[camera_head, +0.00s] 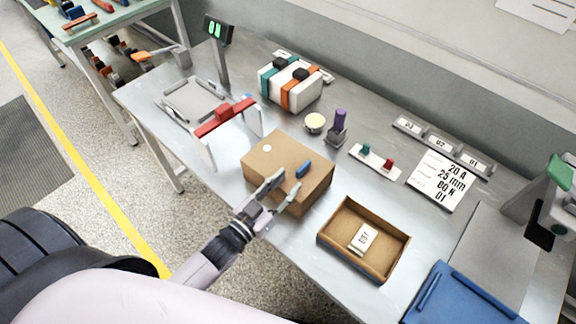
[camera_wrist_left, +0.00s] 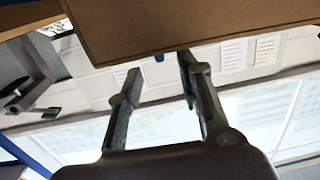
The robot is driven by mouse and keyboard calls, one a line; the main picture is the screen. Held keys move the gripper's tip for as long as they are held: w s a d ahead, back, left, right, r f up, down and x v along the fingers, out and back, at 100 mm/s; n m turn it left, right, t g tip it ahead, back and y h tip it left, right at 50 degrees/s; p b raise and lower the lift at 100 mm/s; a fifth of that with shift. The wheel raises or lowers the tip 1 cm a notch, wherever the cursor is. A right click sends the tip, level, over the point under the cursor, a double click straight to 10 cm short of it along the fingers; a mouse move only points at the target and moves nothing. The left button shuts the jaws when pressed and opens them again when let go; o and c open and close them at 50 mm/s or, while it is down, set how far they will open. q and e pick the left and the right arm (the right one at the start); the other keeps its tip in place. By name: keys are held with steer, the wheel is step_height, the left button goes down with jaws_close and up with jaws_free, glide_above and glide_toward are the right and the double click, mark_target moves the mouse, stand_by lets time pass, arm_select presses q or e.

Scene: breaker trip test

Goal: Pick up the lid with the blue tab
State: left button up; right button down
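The lid (camera_head: 272,150) is a brown cardboard-like top on a closed box near the middle of the table. Its blue tab (camera_head: 303,169) stands up from the top. My left gripper (camera_head: 287,181) is open and empty just in front of the tab, its fingers pointing toward it. In the left wrist view the brown box (camera_wrist_left: 200,22) fills the top. A small blue piece, apparently the tab (camera_wrist_left: 159,58), shows beyond its edge, between the spread fingertips (camera_wrist_left: 158,66). I cannot tell the exact gap to it. My right gripper is not in view.
An open brown tray (camera_head: 322,238) holding a white piece (camera_head: 363,238) stands to the right. A red-handled frame (camera_head: 225,117) is left of the box. A white case with straps (camera_head: 290,82) and a purple-topped piece (camera_head: 340,120) stand behind. A blue bin (camera_head: 465,300) is at front right.

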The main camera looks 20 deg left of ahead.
mark_target(297, 173)
arm_select(q)
steer(key=p+x, duration=0.1)
steer(key=x, duration=0.6)
steer(key=shift+w+d, duration=0.15)
steer(key=shift+w, duration=0.2)
steer(key=shift+s, duration=0.1)
steer(key=shift+c, duration=0.6)
jaws_close()
